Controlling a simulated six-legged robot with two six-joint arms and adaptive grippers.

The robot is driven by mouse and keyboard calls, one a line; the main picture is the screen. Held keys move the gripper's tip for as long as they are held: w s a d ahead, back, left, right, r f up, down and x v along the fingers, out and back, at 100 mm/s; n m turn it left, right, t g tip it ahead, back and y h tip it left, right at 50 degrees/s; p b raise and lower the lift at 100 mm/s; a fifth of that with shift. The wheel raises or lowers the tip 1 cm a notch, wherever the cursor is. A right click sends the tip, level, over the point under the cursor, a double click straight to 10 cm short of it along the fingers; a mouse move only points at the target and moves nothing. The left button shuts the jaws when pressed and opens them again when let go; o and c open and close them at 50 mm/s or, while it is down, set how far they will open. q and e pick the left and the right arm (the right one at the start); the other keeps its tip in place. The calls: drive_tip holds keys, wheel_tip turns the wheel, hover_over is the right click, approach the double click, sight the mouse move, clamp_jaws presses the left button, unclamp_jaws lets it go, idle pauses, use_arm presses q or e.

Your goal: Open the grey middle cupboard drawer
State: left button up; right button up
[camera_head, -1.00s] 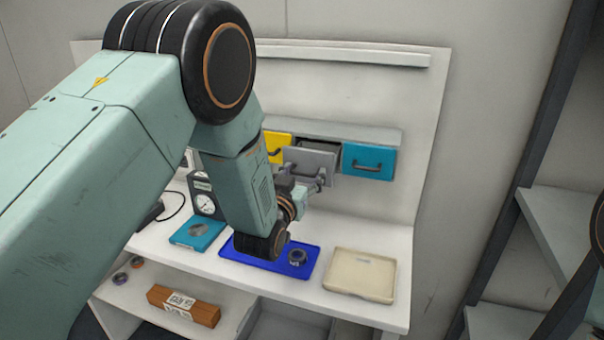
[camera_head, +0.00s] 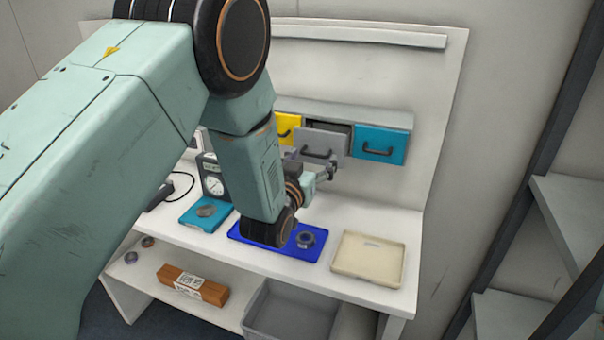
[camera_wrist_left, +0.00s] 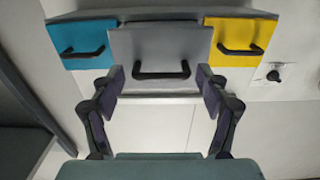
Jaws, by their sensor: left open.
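The grey middle drawer (camera_head: 320,144) sits between the yellow drawer (camera_head: 287,129) and the teal drawer (camera_head: 381,144) under a grey shelf on the back panel. It stands out from its neighbours, with a dark gap above its front. My left gripper (camera_head: 327,174) is just below and in front of it. In the left wrist view, the grey drawer (camera_wrist_left: 165,45) is upper middle with its dark handle (camera_wrist_left: 162,73). My left gripper (camera_wrist_left: 162,85) is open, its fingers on either side of the handle's lower area, with nothing between them. My right gripper is not visible.
On the white table are a blue tray (camera_head: 258,241) with a dark round part, a cream tray (camera_head: 368,260), a teal plate (camera_head: 193,213) and a dial gauge (camera_head: 214,184). A brown box (camera_head: 193,285) and grey bin (camera_head: 290,312) are below. Shelving stands at right.

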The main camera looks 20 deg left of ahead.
use_arm(q)
drive_tip(key=s, duration=1.1)
drive_tip(key=shift+r, duration=0.15)
drive_tip(key=w, duration=1.2)
drive_tip(key=shift+w, duration=0.2)
drive_tip(key=shift+w, duration=0.1)
